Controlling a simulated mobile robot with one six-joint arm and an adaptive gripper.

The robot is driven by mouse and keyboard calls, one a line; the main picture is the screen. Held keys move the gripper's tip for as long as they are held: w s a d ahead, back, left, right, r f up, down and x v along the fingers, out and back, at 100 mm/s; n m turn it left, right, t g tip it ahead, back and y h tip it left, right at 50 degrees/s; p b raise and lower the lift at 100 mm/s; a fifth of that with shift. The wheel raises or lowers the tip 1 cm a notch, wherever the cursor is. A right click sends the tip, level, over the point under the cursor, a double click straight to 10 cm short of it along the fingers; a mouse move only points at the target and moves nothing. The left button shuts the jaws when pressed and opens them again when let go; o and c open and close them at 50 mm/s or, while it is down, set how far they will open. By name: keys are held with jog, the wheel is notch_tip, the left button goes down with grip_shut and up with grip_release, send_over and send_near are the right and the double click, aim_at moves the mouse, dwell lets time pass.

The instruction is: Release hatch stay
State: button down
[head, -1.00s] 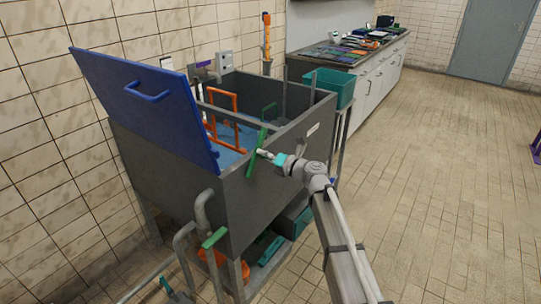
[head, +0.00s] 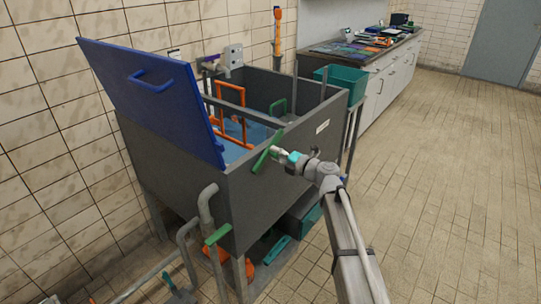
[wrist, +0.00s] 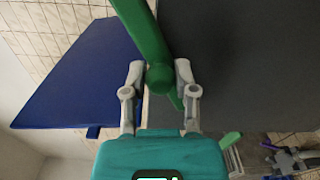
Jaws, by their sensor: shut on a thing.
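The blue hatch (head: 150,95) stands raised and tilted at the left end of the grey tank (head: 265,205). It also shows in the wrist view (wrist: 80,75). A green lever (head: 261,161) sits slanted on the outside of the tank's near wall, close to the hatch's lower edge. My gripper (head: 275,152) is shut on this green lever. In the wrist view, my gripper (wrist: 160,78) has one finger on each side of the lever's round hub, and the green bar (wrist: 143,30) runs up and left from it. I cannot tell how the lever connects to the hatch.
An orange frame (head: 233,115) stands inside the tank. Bent grey pipes with another green handle (head: 217,235) stand at the tank's front. A teal bin (head: 341,82) is at its far right. The tiled floor (head: 450,180) to the right is clear.

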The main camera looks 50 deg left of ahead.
dwell(0.4)
jog(key=shift+c, duration=2)
grip_release()
jog(key=shift+s, duration=0.15)
jog(key=v, duration=1.2)
jog(key=shift+r, duration=0.1)
jog(key=shift+c, duration=0.3)
